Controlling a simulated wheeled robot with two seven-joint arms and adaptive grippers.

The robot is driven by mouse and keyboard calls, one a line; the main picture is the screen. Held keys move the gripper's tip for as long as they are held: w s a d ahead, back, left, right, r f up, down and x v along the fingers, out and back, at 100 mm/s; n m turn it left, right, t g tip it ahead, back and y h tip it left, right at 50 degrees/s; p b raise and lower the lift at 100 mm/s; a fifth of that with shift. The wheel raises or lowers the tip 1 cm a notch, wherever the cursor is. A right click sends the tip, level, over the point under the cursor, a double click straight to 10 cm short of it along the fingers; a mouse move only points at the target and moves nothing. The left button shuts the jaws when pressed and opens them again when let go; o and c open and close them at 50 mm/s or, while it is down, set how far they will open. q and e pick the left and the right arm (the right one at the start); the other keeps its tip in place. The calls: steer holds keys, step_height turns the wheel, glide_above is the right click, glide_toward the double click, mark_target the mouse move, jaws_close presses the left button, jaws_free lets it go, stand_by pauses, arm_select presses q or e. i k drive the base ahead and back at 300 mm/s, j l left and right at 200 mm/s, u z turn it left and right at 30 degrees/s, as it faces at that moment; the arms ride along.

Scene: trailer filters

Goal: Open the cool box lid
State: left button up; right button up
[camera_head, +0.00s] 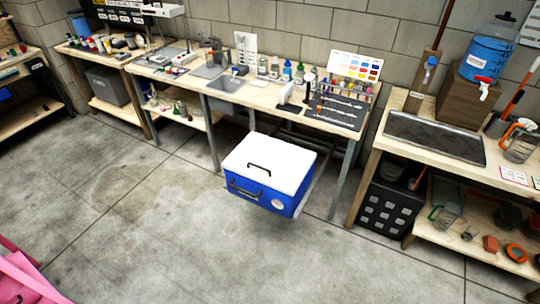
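A dark handle (260,169) lies on top of the lid, and another dark handle (244,190) is on the front of the blue body. A round pale badge (278,204) is at the front right. Neither my left nor my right gripper is in view.
The middle workbench (262,101) holds bottles and tools behind the box. A right bench (404,138) carries a tray and a blue water jug (488,58). A black crate (385,208) sits below it. Something pink (30,278) is at lower left. The concrete floor (200,240) in front is clear.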

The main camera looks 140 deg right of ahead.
mark_target(282, 166)
steer(key=z, duration=4.35)
